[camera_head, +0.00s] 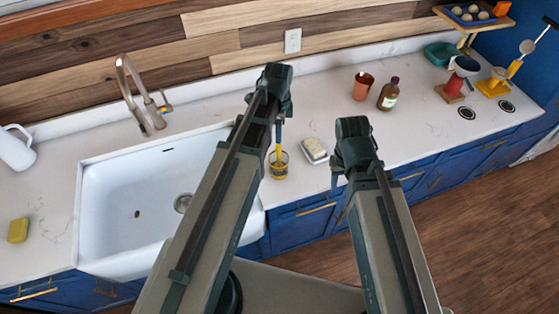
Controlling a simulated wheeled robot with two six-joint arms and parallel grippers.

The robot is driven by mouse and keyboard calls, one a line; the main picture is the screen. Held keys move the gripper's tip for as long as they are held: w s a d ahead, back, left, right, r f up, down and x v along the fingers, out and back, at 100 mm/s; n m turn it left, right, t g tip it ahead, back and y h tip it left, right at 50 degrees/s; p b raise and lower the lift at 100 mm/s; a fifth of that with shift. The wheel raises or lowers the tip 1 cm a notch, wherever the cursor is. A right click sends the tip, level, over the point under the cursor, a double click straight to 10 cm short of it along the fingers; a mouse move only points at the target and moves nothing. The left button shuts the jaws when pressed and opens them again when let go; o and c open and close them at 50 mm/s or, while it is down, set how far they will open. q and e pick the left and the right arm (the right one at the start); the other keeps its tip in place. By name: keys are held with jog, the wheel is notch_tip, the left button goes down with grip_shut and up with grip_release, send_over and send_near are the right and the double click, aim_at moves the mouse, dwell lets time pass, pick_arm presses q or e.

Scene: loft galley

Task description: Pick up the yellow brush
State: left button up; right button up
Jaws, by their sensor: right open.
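The yellow brush (278,154) stands upright in a small clear glass (278,171) on the white counter, just right of the sink. Only a short yellow length shows above the glass rim. My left gripper (279,138) points down directly over it, its tip at or very close to the top of the brush. Whether it touches or grips the brush I cannot tell, as its forearm and wrist partly cover the jaws. My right gripper (334,182) is open and points down by the counter's front edge, right of the glass; its wrist partly hides it.
A white dish with a pale block (314,150) stands between the grippers. A terracotta cup (363,86) and a brown bottle (389,94) stand further back. The white sink (105,195) and tap (140,95) are left. A yellow sponge (18,230) lies far left.

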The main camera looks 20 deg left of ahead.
aim_at(278, 155)
pick_arm(q)
notch_tip(278, 155, down, 8)
jog(key=b, duration=0.7)
jog(key=shift+f+b, duration=0.15)
jog(key=shift+b, duration=0.25)
jog(key=shift+f, duration=0.1)
jog(key=f+b, duration=0.5)
jog(key=shift+w+a+f, duration=0.1)
jog(key=shift+w+a, duration=0.05)
jog(key=shift+w, duration=0.05)
grip_shut()
